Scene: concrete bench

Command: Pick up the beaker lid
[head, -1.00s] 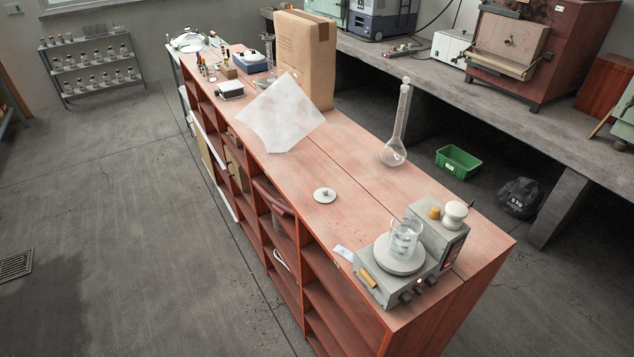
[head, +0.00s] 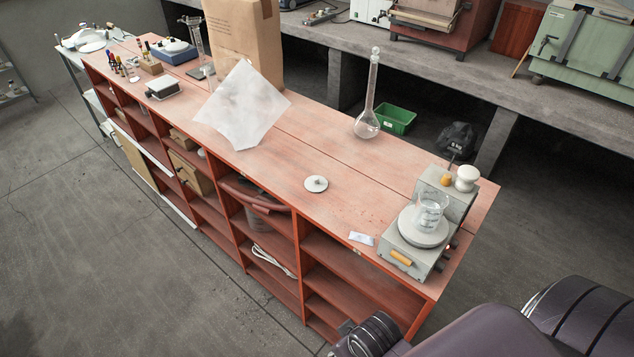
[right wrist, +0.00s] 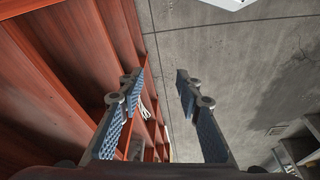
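The beaker lid (head: 316,184) is a small white-grey disc with a knob. It lies flat on the red wooden bench top (head: 350,205) in the head view, near the front edge. A glass beaker (head: 431,209) stands on the round plate of a grey stirrer (head: 408,255) to its right. My right gripper (right wrist: 160,85) is open and empty in the right wrist view, beside the red shelves below the bench top. The lid is out of sight in that view. Part of my right arm shows at the lower right of the head view. My left gripper is not in view.
A long-necked flask (head: 367,122) stands behind the lid. A translucent sheet (head: 241,108) and a cardboard box (head: 245,45) are to the left. A small white label (head: 361,239) lies near the front edge. The bench top around the lid is clear.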

